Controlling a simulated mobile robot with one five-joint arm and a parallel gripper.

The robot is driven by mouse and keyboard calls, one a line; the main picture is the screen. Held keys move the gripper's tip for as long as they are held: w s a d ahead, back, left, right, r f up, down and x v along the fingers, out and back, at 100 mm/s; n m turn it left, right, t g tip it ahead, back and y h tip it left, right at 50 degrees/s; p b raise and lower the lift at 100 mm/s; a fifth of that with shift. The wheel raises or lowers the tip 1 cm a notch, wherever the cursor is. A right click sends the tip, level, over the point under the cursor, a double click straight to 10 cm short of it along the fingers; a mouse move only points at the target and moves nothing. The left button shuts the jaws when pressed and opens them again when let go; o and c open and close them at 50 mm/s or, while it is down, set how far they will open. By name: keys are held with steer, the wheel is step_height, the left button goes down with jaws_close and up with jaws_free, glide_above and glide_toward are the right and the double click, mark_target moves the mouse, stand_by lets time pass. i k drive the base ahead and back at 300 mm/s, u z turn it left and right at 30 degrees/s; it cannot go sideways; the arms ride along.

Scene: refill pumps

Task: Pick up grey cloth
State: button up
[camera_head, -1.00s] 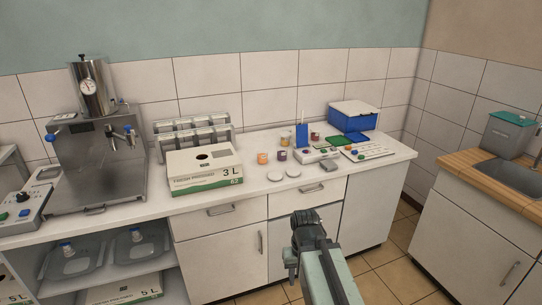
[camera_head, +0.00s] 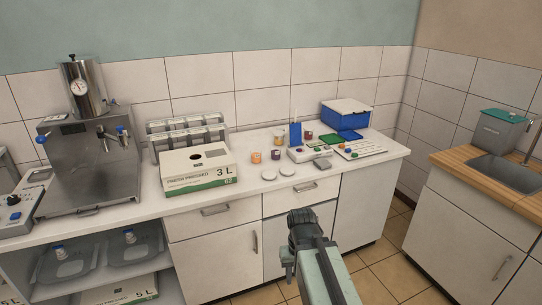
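A small grey, flat piece that looks like the grey cloth (camera_head: 322,164) lies on the white counter (camera_head: 240,195) near its front edge, right of two pale round discs. My gripper (camera_head: 301,218) is dark and stands in front of the counter, below and a little left of the grey piece in the picture. It is clearly apart from the cloth. Its fingers point away from me, so their opening is hidden.
A 3 L carton (camera_head: 198,172) stands left of the discs (camera_head: 277,172). A panel with coloured buttons (camera_head: 360,149), small jars (camera_head: 256,157) and a blue box (camera_head: 346,117) are close to the cloth. A wooden sink counter (camera_head: 470,163) stands right. Floor between counters is clear.

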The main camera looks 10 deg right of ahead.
mark_target(322, 164)
steer(key=k, duration=1)
steer(key=z, duration=1.1)
steer(key=i, duration=3.65)
steer(key=u, duration=2.8)
